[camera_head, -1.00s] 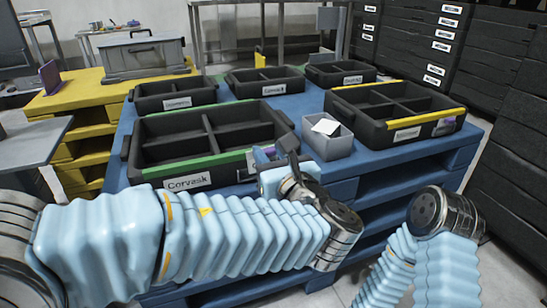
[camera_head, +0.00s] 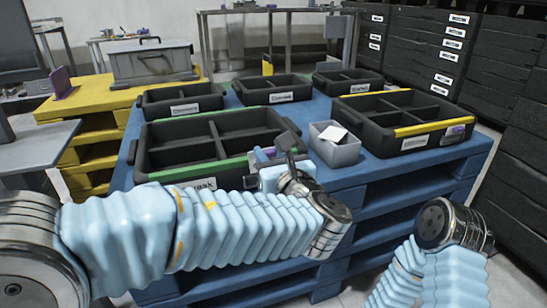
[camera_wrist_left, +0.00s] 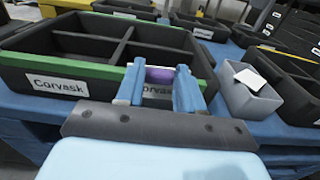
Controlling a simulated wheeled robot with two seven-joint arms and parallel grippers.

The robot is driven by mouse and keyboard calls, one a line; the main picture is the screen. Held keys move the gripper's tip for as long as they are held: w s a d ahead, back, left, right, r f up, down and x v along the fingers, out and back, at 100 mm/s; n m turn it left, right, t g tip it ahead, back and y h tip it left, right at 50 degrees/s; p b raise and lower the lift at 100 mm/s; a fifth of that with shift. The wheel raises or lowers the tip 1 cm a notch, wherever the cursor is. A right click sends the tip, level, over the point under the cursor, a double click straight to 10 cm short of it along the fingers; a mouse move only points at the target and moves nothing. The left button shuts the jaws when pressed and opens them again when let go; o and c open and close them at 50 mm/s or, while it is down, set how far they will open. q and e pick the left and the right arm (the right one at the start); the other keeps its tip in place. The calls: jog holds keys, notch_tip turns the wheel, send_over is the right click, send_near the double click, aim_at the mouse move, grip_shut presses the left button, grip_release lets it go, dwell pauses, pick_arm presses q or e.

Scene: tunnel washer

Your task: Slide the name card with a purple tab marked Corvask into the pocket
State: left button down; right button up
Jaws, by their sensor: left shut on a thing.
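My left gripper (camera_wrist_left: 158,90) is shut on the name card (camera_wrist_left: 158,92), a white card with dark lettering ending in "orvask" and a purple tab (camera_wrist_left: 160,74) on top. In the head view the left gripper (camera_head: 270,158) is at the right front of the green-edged black bin (camera_head: 165,130). The bin's own Corvask label (camera_wrist_left: 58,86) is left of the card in the wrist view. The pocket cannot be made out behind the card and fingers, so I cannot tell whether the card touches it. My right gripper is out of view; only part of its arm shows.
A grey box (camera_head: 335,150) with a white card inside stands close right of the left gripper. A yellow-edged bin (camera_head: 400,120) with a purple-tabbed piece (camera_head: 455,130) on its front is further right. Smaller bins (camera_head: 275,90) stand behind on the blue pallet (camera_head: 375,180).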

pick_arm(q)
jog(key=shift+w+a+f+b, duration=0.15)
jog(key=shift+w+a+f, duration=0.05)
jog(key=shift+w, duration=0.45)
jog(key=shift+w+a+f+b, duration=0.15)
jog(key=shift+w+a+f, duration=0.05)
jog(key=shift+w, duration=0.4)
jog(key=shift+s+d+f+y+b, duration=0.1)
jog(key=shift+s+f+y+b, duration=0.1)
jog(key=shift+f, duration=0.4)
jog(key=shift+s+d+f+y+b, duration=0.1)
jog(key=shift+s+f+b, duration=0.05)
jog(key=shift+f, duration=0.55)
jog(key=shift+f, duration=0.2)
jog(key=shift+f+b, duration=0.45)
jog(key=shift+b, duration=0.05)
jog(key=c, duration=0.6)
grip_release()
